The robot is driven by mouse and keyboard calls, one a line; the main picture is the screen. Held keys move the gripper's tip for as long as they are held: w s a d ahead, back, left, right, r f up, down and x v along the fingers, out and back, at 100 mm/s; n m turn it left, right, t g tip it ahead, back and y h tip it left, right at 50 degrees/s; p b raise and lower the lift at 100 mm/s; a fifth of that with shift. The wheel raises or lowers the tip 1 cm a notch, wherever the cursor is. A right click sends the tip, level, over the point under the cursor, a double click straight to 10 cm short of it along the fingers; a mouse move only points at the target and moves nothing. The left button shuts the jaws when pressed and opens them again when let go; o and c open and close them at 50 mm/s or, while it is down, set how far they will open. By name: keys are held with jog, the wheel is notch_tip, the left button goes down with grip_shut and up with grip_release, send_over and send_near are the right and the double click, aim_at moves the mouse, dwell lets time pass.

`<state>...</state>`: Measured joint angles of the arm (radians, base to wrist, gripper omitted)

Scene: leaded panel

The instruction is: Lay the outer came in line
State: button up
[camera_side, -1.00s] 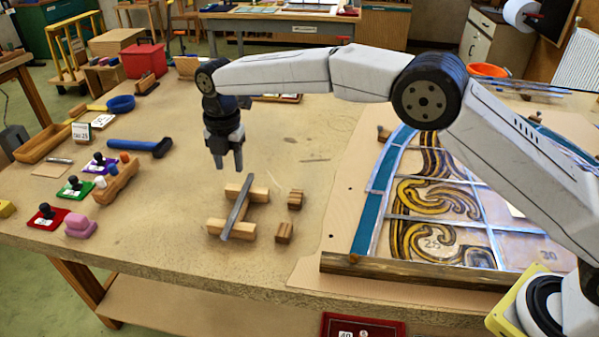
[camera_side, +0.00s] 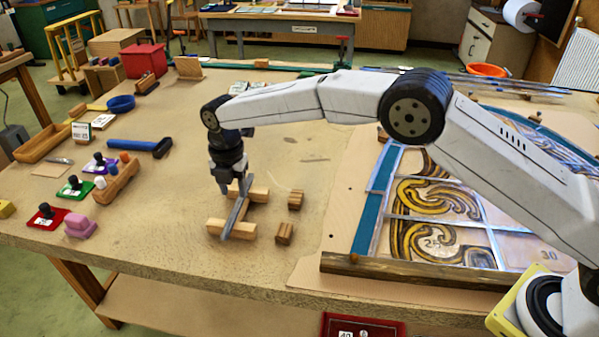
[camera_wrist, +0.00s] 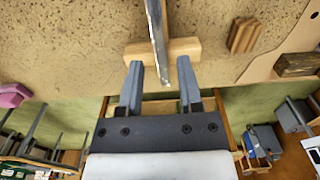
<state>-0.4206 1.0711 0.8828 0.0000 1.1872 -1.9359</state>
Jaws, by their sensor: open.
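The came, a short grey metal strip (camera_side: 234,219), rests across two pale wooden blocks (camera_side: 216,227) on the bench. My gripper (camera_side: 233,188) is open and points down at the far end of the came, partly hiding it. In the wrist view the two fingers of my gripper (camera_wrist: 160,70) stand apart, with the came (camera_wrist: 156,28) running between their tips in the picture. I cannot tell whether either finger touches it. The leaded panel (camera_side: 440,200) lies to the right, with teal glass along its left edge and yellow swirled pieces, partly hidden by my arm.
Two small wooden blocks (camera_side: 284,233) stand just right of the came. A dark wooden batten (camera_side: 420,272) edges the panel's near side. Bench between hammer and came is clear.

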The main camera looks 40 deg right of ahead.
aim_at(236, 209)
jog(key=shift+a+f, duration=0.1)
jog(key=shift+f, duration=2.4)
grip_shut()
